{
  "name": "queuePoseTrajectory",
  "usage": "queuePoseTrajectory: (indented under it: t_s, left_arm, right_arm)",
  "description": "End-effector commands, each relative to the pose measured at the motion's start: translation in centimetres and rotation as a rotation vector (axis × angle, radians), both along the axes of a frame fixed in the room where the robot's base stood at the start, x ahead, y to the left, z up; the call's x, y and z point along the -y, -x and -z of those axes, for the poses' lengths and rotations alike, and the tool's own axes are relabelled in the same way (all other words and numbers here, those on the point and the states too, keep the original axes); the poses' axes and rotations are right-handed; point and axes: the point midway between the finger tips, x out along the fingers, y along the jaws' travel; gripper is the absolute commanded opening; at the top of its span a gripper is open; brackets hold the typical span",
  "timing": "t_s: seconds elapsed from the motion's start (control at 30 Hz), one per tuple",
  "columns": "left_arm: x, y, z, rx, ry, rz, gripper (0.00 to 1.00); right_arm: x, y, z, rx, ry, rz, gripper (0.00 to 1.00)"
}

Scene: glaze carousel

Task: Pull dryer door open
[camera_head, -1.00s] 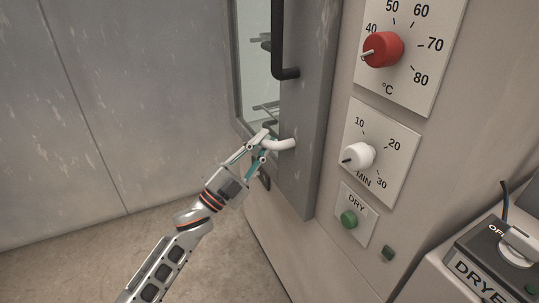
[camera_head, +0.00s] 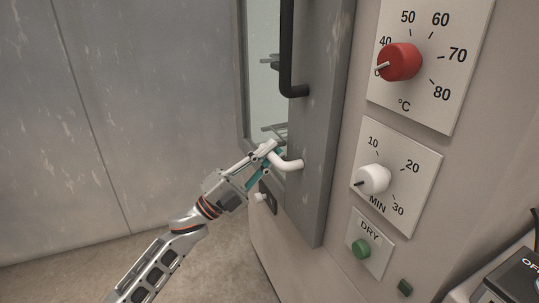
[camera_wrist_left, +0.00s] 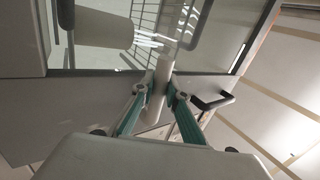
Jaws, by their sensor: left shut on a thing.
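The dryer door (camera_head: 322,130) is a grey metal frame around a glass pane, in the head view. A long black bar handle (camera_head: 287,50) is on its upper part. A white lever (camera_head: 290,165) sticks out below it. My left gripper (camera_head: 268,153) is shut on the lever's free end. In the left wrist view the white lever (camera_wrist_left: 157,92) stands between the two teal fingers (camera_wrist_left: 160,98). I see no clear gap between door and cabinet. My right gripper is not in view.
The dryer panel on the right carries a red temperature knob (camera_head: 400,62), a white minute knob (camera_head: 373,180) and a green DRY button (camera_head: 361,249). A black box (camera_head: 515,280) stands at the lower right. Bare grey wall (camera_head: 150,110) and open floor (camera_head: 90,275) lie left.

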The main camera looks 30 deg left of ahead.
Motion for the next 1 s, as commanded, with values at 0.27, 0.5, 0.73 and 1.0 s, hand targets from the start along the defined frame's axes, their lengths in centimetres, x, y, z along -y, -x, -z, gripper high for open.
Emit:
queuePoseTrajectory:
  t_s: [0.27, 0.5, 0.73, 1.0]
  left_arm:
    - [-0.6, 0.4, 0.1, -0.001, -0.002, 0.01, 0.0]
    - [-4.6, 3.9, 0.4, -0.007, -0.005, 0.106, 0.0]
    - [-10.4, 7.7, 0.4, -0.008, -0.004, 0.106, 0.0]
    - [-15.2, 9.9, 0.4, -0.006, -0.003, 0.106, 0.0]
  right_arm:
    - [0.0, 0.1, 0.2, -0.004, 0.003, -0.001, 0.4]
    - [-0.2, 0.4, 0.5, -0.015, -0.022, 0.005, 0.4]
    - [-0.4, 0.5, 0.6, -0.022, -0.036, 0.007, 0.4]
    - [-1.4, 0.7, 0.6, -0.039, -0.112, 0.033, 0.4]
